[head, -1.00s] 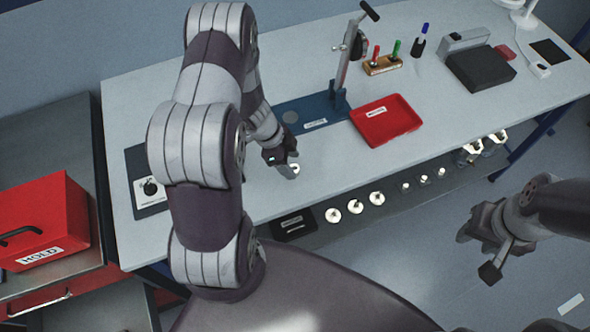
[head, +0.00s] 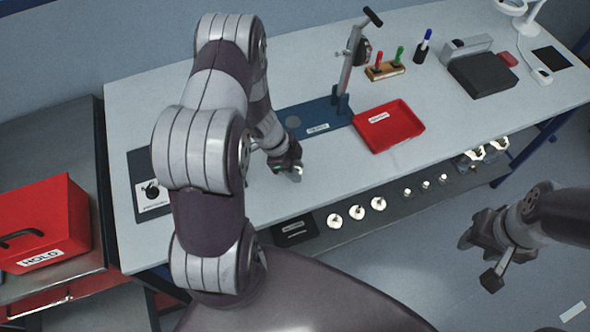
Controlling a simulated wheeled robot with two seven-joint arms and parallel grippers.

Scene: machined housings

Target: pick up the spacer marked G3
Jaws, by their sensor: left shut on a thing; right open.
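My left gripper (head: 291,168) is over the front part of the workbench, left of the red tray. It is shut on a small bright metal piece (head: 298,174), which shows at its fingertips; the fingers hide part of it. Any marking on it is too small to read, so I cannot tell whether it is the spacer G3. Several round metal parts (head: 356,212) stand in a row on a dark strip along the bench's front; no marks on them are legible. My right gripper (head: 478,262) is open and empty, off the bench at the right.
The red tray (head: 388,127) lies on the bench (head: 240,95). A blue-based press (head: 342,105) stands behind it. Pens in a wooden holder (head: 385,71) and a black box (head: 482,75) are at the back. A red HOLD box (head: 38,222) is at left.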

